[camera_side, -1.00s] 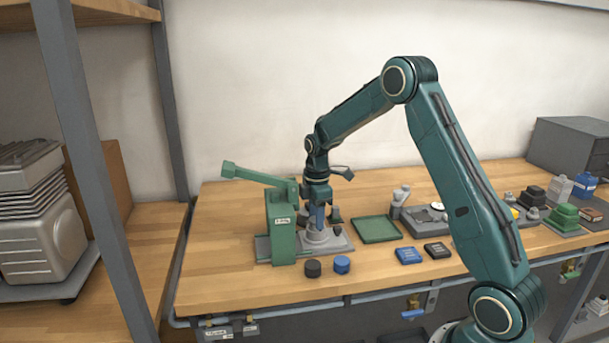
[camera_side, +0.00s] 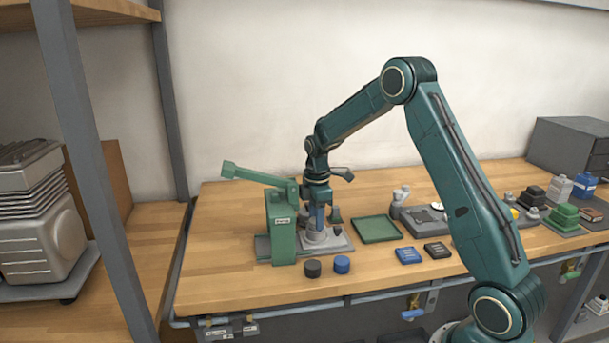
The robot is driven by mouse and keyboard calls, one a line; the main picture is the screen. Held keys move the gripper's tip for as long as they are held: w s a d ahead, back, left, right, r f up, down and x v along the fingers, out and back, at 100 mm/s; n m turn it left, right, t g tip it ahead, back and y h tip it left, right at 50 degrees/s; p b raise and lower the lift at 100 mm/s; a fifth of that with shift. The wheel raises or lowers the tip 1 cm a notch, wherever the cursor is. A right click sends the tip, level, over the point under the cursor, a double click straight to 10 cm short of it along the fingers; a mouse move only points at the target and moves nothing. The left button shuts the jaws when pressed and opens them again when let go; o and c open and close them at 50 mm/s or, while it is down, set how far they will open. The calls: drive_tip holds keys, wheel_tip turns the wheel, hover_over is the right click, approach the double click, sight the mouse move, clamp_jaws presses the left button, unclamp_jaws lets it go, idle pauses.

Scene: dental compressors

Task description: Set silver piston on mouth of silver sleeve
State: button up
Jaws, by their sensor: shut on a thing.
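The silver sleeve (camera_side: 315,238) stands upright on the grey base plate beside the green lever press. My gripper (camera_side: 318,221) points straight down just above the sleeve's mouth. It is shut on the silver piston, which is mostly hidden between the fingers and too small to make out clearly. I cannot tell whether the piston touches the sleeve's rim.
The green press (camera_side: 282,226), with its raised lever, stands close on the left. A black puck (camera_side: 313,269) and a blue puck (camera_side: 342,264) lie in front. A green tray (camera_side: 376,228) lies to the right. Blue and black small boxes lie near the front edge.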

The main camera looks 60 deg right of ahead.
drive_tip(key=o, duration=1.5)
drive_tip(key=shift+r, duration=0.2)
drive_tip(key=shift+r, duration=3.35)
